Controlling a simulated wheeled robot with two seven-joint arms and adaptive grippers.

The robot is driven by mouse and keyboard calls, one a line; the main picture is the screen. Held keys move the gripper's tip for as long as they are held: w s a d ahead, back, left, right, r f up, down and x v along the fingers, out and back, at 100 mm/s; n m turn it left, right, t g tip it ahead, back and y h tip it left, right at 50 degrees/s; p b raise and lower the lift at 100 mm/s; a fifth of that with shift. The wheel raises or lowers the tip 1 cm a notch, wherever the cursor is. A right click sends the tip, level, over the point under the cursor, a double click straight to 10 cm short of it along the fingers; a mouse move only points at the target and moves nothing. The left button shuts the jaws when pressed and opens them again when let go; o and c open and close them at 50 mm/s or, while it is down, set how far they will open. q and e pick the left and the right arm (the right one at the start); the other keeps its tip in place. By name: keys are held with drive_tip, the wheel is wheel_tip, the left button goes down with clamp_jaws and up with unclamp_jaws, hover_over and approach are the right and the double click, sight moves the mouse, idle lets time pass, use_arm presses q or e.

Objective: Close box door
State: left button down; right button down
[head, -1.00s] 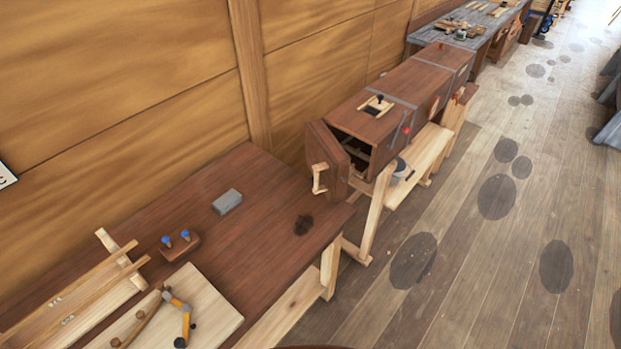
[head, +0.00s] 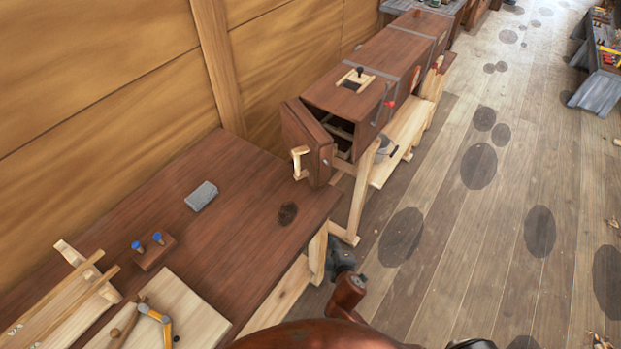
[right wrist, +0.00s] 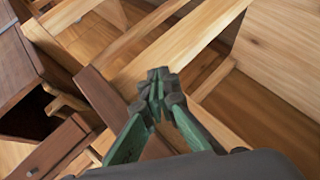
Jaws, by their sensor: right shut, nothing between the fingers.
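The long brown wooden box (head: 352,102) stands on a pale trestle, its near end open and dark inside. Its door (head: 307,142) stands ajar at that end, swung out to the left, with a pale wooden handle (head: 299,162) on its outer face. My right gripper (head: 341,262) is low beside the near table's right edge, below and apart from the door. In the right wrist view its green fingers (right wrist: 158,82) are together and empty, with dark brown woodwork and a dark opening to the left. My left gripper is not in view.
The near brown table (head: 240,225) holds a grey block (head: 201,196), a small rack with blue-topped pegs (head: 153,251) and a pale board (head: 185,315). A plank wall (head: 100,90) runs behind. The floor (head: 450,240) to the right is open.

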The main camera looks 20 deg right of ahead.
wheel_tip(320, 180, up, 14)
drive_tip(key=w+a+n+t, duration=0.1)
drive_tip(key=w+a+t, duration=0.1)
drive_tip(key=t, duration=0.1)
drive_tip(key=n+t+y, duration=0.1)
drive_tip(key=n+t, duration=0.2)
drive_tip(key=n, duration=0.1)
approach(297, 167)
drive_tip(key=w, duration=0.2)
drive_tip(key=w+b, duration=0.1)
drive_tip(key=w, duration=0.1)
drive_tip(key=shift+w+d+f, duration=0.1)
drive_tip(key=shift+w+d, duration=0.1)
drive_tip(key=shift+w, duration=0.15)
drive_tip(key=shift+w+d+f, duration=0.1)
drive_tip(key=shift+w+d, duration=0.1)
drive_tip(key=shift+d, duration=1.65)
